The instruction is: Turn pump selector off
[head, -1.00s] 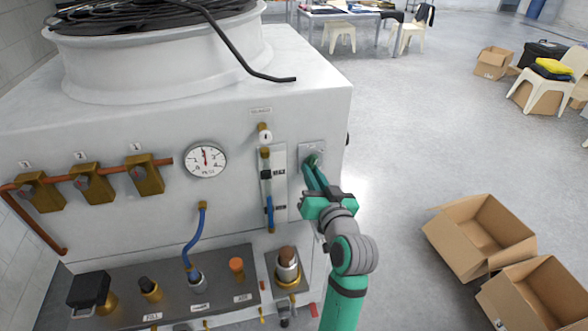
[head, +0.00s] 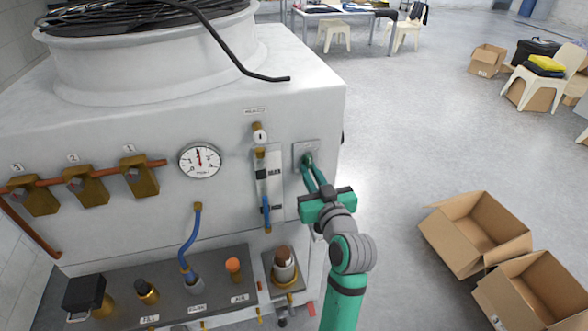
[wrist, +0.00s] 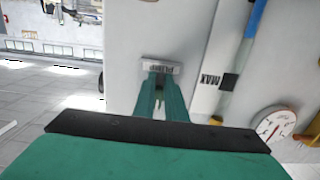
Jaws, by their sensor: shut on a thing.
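The pump selector is a small knob on a grey plate (head: 304,150) at the right end of the white machine's front panel. The wrist view shows the plate's label (wrist: 160,68), reading PUMP, upside down. My green gripper (head: 308,163) has its fingertips at the knob, shut on it, and the fingers cover most of it. In the wrist view the two fingers (wrist: 162,98) reach to just beside the label. The knob's setting is hidden behind the fingers.
Left of the plate are a flow tube (head: 267,185) and a round gauge (head: 200,161). A lower shelf (head: 170,290) carries several fittings. Open cardboard boxes (head: 470,235) lie on the floor at right. The floor between is clear.

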